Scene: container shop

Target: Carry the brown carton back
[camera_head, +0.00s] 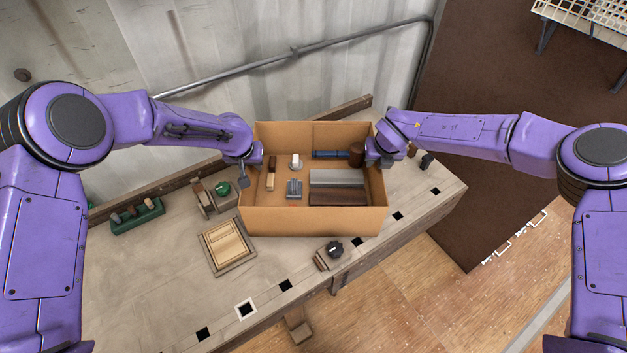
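The brown carton (314,222) is an open-topped box on or just above the workbench (170,290); I cannot tell which. Several items lie inside it, among them a dark brown cylinder, a blue item, grey and dark flat blocks and a small white-topped piece. My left gripper (250,170) is at the carton's left wall. My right gripper (378,160) is at its right wall, near the back corner. Both appear to touch the carton, but their fingers are too small and partly hidden to show whether they are shut on the walls.
A green tool rack (137,217), a wooden tray (228,246), a green round item (222,188) and a dark-knobbed tool (330,253) lie on the bench around the carton. A corrugated wall (280,60) with a pipe stands behind. Wooden floor (440,290) lies at the lower right.

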